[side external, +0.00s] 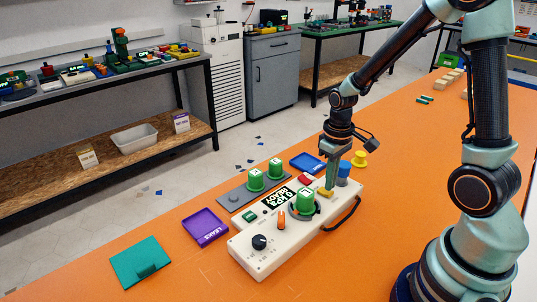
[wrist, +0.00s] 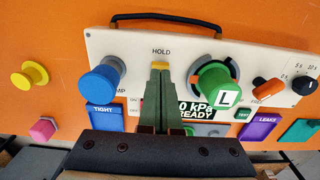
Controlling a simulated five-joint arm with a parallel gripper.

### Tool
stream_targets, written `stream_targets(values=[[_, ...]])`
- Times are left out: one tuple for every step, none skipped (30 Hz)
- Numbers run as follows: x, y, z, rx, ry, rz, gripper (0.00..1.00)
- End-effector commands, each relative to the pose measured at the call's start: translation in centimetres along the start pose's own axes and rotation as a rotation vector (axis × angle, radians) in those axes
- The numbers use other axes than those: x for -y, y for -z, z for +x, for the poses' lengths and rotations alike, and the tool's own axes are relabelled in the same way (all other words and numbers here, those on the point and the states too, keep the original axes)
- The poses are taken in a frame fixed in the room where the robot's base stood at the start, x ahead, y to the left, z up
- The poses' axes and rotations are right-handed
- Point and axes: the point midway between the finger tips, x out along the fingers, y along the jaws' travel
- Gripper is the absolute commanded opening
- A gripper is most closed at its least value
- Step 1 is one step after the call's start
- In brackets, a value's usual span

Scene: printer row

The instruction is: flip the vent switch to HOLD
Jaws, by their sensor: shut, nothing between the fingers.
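The cream tester panel (side external: 290,237) lies on the orange bench, and its face also shows in the wrist view (wrist: 137,45). The yellow vent switch (side external: 325,192) sits by the HOLD label, and a bit of it shows past my fingertips in the wrist view (wrist: 160,58). My gripper (side external: 330,187) is shut and empty, pointing down at the panel with its tips at or very near the switch. In the wrist view the fingers (wrist: 160,72) cover most of the switch, so I cannot tell its exact position or whether they touch.
A green cylinder marked L (wrist: 214,85) stands right of my fingers and a blue knob (wrist: 99,82) left. The orange knob (wrist: 266,87) and black dial (wrist: 303,85) are farther right. A purple LEAKS tray (side external: 206,227) and a teal plate (side external: 141,262) lie beside the panel.

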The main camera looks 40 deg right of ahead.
Motion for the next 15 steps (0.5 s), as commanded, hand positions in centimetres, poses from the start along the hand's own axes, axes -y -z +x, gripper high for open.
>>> stream_targets(values=[[0.01,-0.02,0.10,0.001,0.000,0.000,0.00],[0.00,-0.02,0.14,0.001,0.000,0.000,0.00],[0.00,-0.02,0.20,0.001,0.000,0.000,0.00],[0.00,-0.02,0.25,0.001,0.000,0.000,0.00],[0.00,-0.02,0.29,0.001,0.000,0.000,0.00],[0.00,-0.01,0.35,0.001,0.000,0.000,0.00],[0.00,-0.01,0.39,0.001,0.000,0.000,0.00],[0.00,-0.01,0.43,0.001,0.000,0.000,0.00],[0.00,-0.01,0.48,0.001,0.000,0.000,0.00],[0.00,-0.02,0.52,0.001,0.000,0.000,0.00],[0.00,-0.01,0.56,0.001,0.000,0.000,0.00],[0.00,-0.02,0.61,0.001,0.000,0.000,0.00],[0.00,-0.02,0.65,0.001,0.000,0.000,0.00],[0.00,-0.02,0.69,0.001,0.000,0.000,0.00],[0.00,-0.02,0.74,0.001,0.000,0.000,0.00]])
